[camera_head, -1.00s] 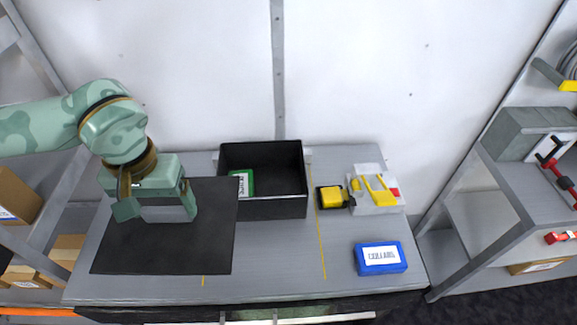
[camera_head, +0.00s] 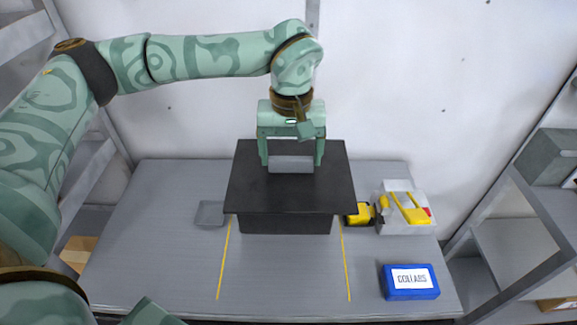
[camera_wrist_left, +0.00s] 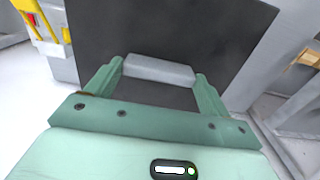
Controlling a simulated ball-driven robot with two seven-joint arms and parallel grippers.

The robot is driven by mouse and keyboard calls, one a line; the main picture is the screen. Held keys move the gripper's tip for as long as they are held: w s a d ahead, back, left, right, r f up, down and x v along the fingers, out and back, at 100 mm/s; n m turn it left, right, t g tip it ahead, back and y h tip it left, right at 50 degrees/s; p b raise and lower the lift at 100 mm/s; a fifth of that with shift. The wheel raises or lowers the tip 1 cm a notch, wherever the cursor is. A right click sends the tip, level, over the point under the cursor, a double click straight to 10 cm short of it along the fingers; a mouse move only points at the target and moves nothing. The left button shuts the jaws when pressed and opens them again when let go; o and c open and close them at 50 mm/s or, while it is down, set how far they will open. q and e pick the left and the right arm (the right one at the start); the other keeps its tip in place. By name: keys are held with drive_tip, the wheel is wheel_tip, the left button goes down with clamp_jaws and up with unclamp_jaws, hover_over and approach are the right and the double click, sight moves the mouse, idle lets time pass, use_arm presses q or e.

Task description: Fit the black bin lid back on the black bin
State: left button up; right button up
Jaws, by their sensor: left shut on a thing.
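The black bin lid (camera_head: 290,195) is a flat dark plate with a grey handle (camera_head: 291,165). My left gripper (camera_head: 291,162) is shut on this handle, with a finger at each end. The wrist view also shows the handle (camera_wrist_left: 158,69) between the fingers and the dark lid (camera_wrist_left: 190,30) behind it. The lid lies over the black bin (camera_head: 285,225), looks level and overhangs it at the sides. Only the bin's front wall shows; its opening is hidden. I cannot tell whether lid and bin touch. My right gripper is not in view.
Right of the bin are a yellow and black item (camera_head: 358,214), a light tray with yellow tools (camera_head: 405,222) and a blue labelled box (camera_head: 411,282). A small grey square tray (camera_head: 209,213) lies left of it.

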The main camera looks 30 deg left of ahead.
sight(286, 143)
use_arm(q)
drive_tip(key=w+a+f, duration=0.2)
drive_tip(key=w, duration=0.1)
drive_tip(key=w+a+f, duration=0.1)
drive_tip(key=shift+w+f, duration=0.1)
drive_tip(key=shift+w, duration=0.25)
drive_tip(key=f, duration=0.1)
drive_tip(key=w+a+f, duration=0.1)
drive_tip(key=w+f+b, duration=0.1)
drive_tip(key=shift+w+a+f, duration=0.25)
drive_tip(key=shift+a+f, duration=0.1)
drive_tip(key=shift+w+a+f, duration=0.35)
drive_tip(key=shift+w+f, duration=0.2)
drive_tip(key=shift+f, duration=0.15)
wheel_tip(286, 143, down, 3)
drive_tip(key=shift+b, duration=0.45)
drive_tip(key=o, duration=1.4)
drive_tip(key=shift+f, duration=0.15)
wheel_tip(286, 143, up, 12)
drive_tip(key=shift+r+p, duration=0.15)
drive_tip(key=shift+p, duration=0.75)
